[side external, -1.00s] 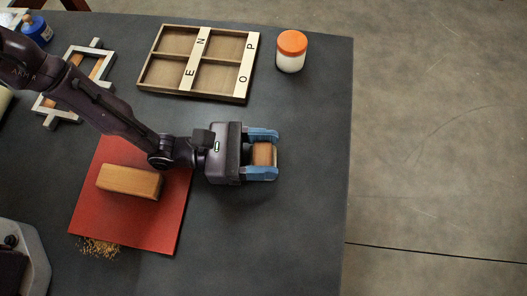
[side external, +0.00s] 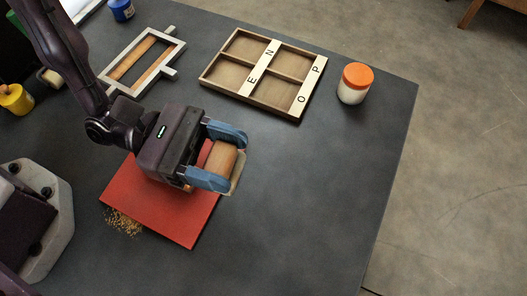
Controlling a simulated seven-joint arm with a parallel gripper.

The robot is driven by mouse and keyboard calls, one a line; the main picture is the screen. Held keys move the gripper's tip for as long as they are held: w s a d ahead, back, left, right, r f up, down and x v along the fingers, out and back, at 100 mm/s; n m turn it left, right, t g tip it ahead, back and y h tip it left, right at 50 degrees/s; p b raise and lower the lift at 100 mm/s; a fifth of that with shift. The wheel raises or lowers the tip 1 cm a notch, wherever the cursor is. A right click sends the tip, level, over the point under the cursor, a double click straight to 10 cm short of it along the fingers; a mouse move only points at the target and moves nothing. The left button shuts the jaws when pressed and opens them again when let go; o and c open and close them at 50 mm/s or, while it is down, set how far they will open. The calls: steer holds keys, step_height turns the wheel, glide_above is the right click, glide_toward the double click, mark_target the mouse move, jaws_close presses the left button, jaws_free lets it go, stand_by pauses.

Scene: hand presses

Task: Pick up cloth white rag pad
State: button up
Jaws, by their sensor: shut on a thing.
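My gripper (side external: 228,157) has its blue fingers shut on a small piece with a brown wooden body (side external: 222,158) and a pale off-white edge (side external: 238,172), which looks like the white rag pad. The gripper and pad appear over the right part of a red sheet (side external: 140,195). The height of the pad above the sheet is hard to judge. The gripper body hides most of the wooden block that lay on the sheet.
A wooden tray with letters (side external: 228,80) and a white jar with an orange lid (side external: 354,84) stand at the back. A wooden frame (side external: 111,76) is at back left. Loose grains (side external: 123,222) lie by the sheet. The table's right side is clear.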

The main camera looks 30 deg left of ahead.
steer(key=shift+s+a+r, duration=0.4)
steer(key=shift+s+a, duration=0.1)
steer(key=shift+a, duration=0.25)
stand_by(0.4)
